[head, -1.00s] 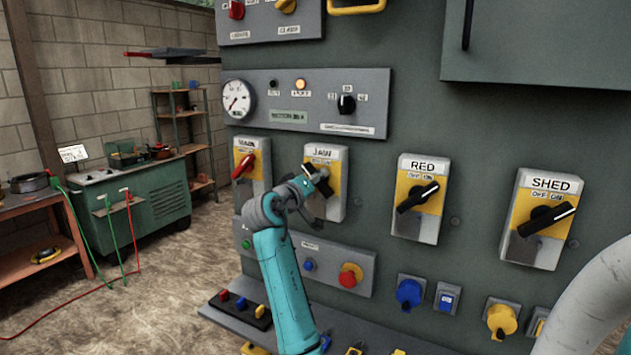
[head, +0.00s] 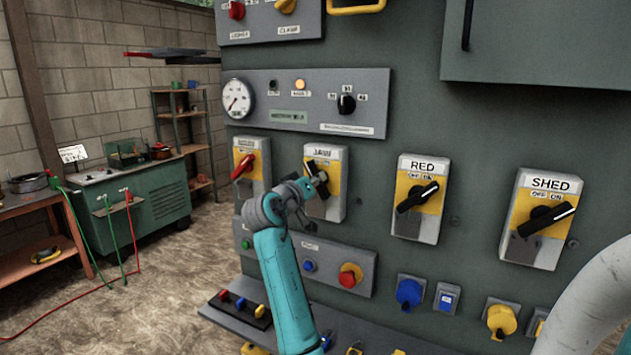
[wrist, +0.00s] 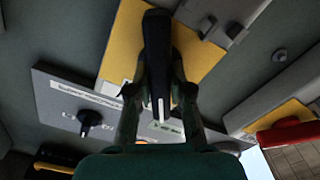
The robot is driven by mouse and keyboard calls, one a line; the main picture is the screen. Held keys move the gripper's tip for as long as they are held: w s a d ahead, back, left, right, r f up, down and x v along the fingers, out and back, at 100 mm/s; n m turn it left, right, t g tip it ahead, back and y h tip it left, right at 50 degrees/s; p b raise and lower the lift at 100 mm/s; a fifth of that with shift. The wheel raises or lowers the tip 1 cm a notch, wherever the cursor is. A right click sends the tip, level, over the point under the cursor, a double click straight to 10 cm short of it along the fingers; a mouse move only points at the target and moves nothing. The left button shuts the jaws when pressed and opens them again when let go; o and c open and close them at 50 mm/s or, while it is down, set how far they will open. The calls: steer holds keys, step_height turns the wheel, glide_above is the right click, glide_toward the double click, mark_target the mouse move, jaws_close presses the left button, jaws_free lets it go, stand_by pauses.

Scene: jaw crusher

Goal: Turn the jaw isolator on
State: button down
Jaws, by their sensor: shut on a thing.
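The jaw isolator (head: 336,178) is a grey box with a yellow plate and a black rotary handle, on the panel in the middle of the head view. My gripper (head: 317,184) is at its front, shut on the black handle. The handle leans slightly, its top end toward the left in the head view. In the wrist view the black handle (wrist: 157,55) stands between the two fingers of my gripper (wrist: 160,88), over the yellow plate (wrist: 122,45). My gripper hides part of the handle and the plate's lower half in the head view.
The red-handled isolator (head: 244,165) is close at the left. The RED (head: 418,198) and SHED (head: 541,218) isolators are to the right. A gauge panel (head: 305,103) is above. A button panel with a red knob (head: 348,277) and a ledge (head: 235,311) are below.

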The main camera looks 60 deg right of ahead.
steer(key=m, duration=0.7)
steer(key=shift+s, duration=0.1)
steer(key=m, duration=0.3)
steer(key=shift+m, duration=0.4)
steer(key=shift+s+m, duration=0.15)
steer(key=shift+m, duration=1.95)
steer(key=c, duration=1)
jaws_free()
steer(key=shift+c, duration=0.2)
steer(key=a, duration=1.2)
steer(key=shift+s, duration=0.45)
